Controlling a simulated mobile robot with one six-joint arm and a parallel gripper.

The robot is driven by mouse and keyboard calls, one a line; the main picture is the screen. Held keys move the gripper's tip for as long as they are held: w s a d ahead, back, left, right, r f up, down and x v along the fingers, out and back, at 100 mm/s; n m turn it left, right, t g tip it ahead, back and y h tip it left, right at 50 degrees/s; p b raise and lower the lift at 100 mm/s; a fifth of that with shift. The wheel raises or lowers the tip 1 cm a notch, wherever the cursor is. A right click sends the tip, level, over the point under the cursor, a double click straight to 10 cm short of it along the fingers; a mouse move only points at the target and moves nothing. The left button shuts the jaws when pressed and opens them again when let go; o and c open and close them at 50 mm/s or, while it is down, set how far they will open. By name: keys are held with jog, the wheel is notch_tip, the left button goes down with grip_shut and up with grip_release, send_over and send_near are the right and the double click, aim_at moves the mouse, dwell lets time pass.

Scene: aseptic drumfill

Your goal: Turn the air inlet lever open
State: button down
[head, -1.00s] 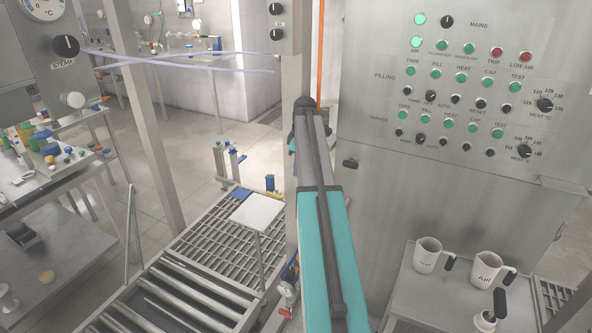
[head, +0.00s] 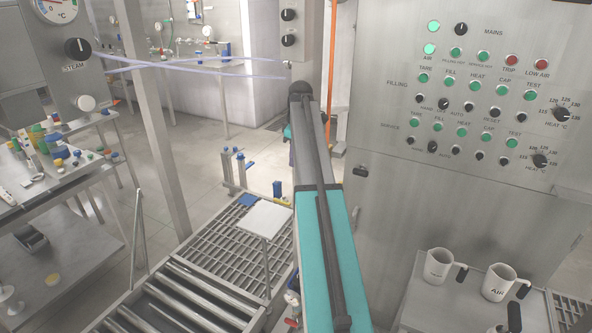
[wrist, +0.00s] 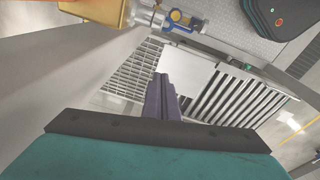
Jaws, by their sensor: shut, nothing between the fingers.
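My gripper (wrist: 161,97) shows in the wrist view as dark purple fingers, closed together with nothing between them. No lever is clearly readable there.
A roller conveyor (head: 190,290) and grating (head: 225,240) lie below left. The control panel (head: 470,100) stands right, its AIR lamp (head: 429,49) lit green. Two mugs (head: 438,264) are on a shelf. A brass-coloured box (wrist: 95,10) is near the valve in the wrist view.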

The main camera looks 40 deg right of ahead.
jog(key=r, duration=0.4)
jog(key=shift+w+a+b, duration=0.15)
jog(key=shift+a+b, duration=0.05)
jog(key=shift+b, duration=0.15)
jog(key=a+f+m, duration=0.1)
jog(key=a+f, duration=1.1)
jog(key=f, duration=0.1)
jog(key=a+f+m, duration=0.1)
jog(key=a+f, duration=0.5)
jog(key=shift+a+f+m+g, duration=0.15)
jog(key=shift+f+m+g, duration=0.1)
jog(key=shift+m+g, duration=0.05)
jog(key=s+a+f+m+g, duration=0.1)
jog(key=s+a+f, duration=0.4)
jog(key=a+f, duration=0.4)
jog(key=s+a+f+m, duration=0.2)
jog(key=s+a+f, duration=0.3)
jog(key=a+f, duration=0.35)
jog(key=s+a+f+g, duration=0.2)
jog(key=s+f, duration=0.5)
jog(key=s, duration=0.4)
jog(key=s+a+f+g, duration=0.2)
jog(key=s+a+f, duration=0.1)
jog(key=s+f, duration=0.5)
jog(key=s+a+f+m+g, duration=0.1)
jog(key=s+f, duration=0.6)
jog(key=s, duration=0.7)
jog(key=shift+a+f+g, duration=0.3)
jog(key=shift+a+g, duration=0.1)
jog(key=shift+a, duration=0.5)
